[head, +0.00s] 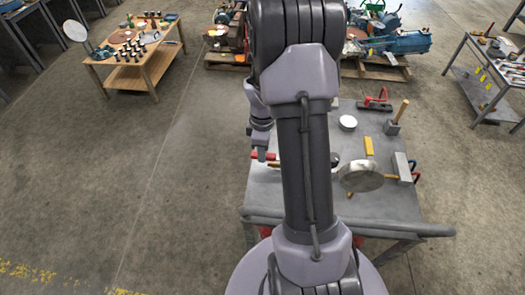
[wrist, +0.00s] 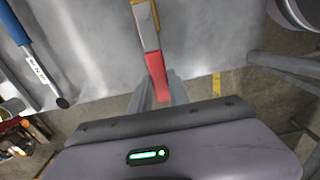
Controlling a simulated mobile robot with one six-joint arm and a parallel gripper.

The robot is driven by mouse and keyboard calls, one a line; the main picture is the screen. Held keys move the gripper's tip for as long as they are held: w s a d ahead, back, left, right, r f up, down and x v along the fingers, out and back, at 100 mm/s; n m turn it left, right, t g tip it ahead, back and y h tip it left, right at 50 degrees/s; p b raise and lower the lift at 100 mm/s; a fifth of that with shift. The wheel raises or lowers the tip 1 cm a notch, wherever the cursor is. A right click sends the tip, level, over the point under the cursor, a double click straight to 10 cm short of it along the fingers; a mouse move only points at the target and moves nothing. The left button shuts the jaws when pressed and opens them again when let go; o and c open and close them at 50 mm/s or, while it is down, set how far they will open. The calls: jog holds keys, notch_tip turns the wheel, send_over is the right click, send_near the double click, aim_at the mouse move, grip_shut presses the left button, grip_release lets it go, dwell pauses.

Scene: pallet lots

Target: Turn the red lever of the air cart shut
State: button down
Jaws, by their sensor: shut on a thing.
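A long thing with a red end, a pale metal middle and a brass-coloured far end, seemingly the red lever (wrist: 156,78), runs up from between my fingers in the wrist view. My gripper (wrist: 160,92) is shut on its red end. In the head view my gripper (head: 262,152) is at the left edge of a grey cart top (head: 380,206), and a bit of the red lever (head: 270,156) shows beside the fingers. My arm hides what lies to the right of it, so the lever's mount is not clear.
On the cart top are a round metal-rimmed thing (head: 361,176), a yellow block (head: 369,146), a white disc (head: 348,123) and a wooden-handled tool (head: 397,116). A blue-handled tool (wrist: 35,40) is left in the wrist view. Open floor lies left of the cart.

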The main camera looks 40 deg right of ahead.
jog(key=shift+w+d+r+m+p, duration=0.15)
jog(key=shift+w+d+m, duration=0.1)
jog(key=shift+d+m, duration=0.25)
jog(key=shift+w+d+f+m+p, duration=0.15)
jog(key=shift+w+d+m, duration=0.1)
jog(key=shift+m, duration=0.45)
jog(key=d+m, duration=0.2)
jog(key=shift+w+r+m+p, duration=0.1)
jog(key=shift+w+m+p, duration=0.2)
jog(key=shift+w, duration=0.05)
jog(key=d+m, duration=0.1)
jog(key=m, duration=0.1)
jog(key=d+m, duration=0.2)
jog(key=shift+w+d+m, duration=0.1)
jog(key=shift+d+m, duration=0.15)
jog(key=shift+m, duration=0.05)
jog(key=d+m, duration=0.1)
jog(key=m, duration=0.1)
jog(key=s+d+m, duration=0.1)
jog(key=d+m, duration=0.1)
jog(key=shift+d+p, duration=0.1)
jog(key=shift+p, duration=0.2)
jog(key=shift+s+d+m, duration=0.5)
jog(key=shift+d+m, duration=0.05)
jog(key=shift+m, duration=0.55)
jog(key=shift+s+d+m, duration=0.5)
jog(key=shift+d+m, duration=0.05)
jog(key=shift+m, duration=0.55)
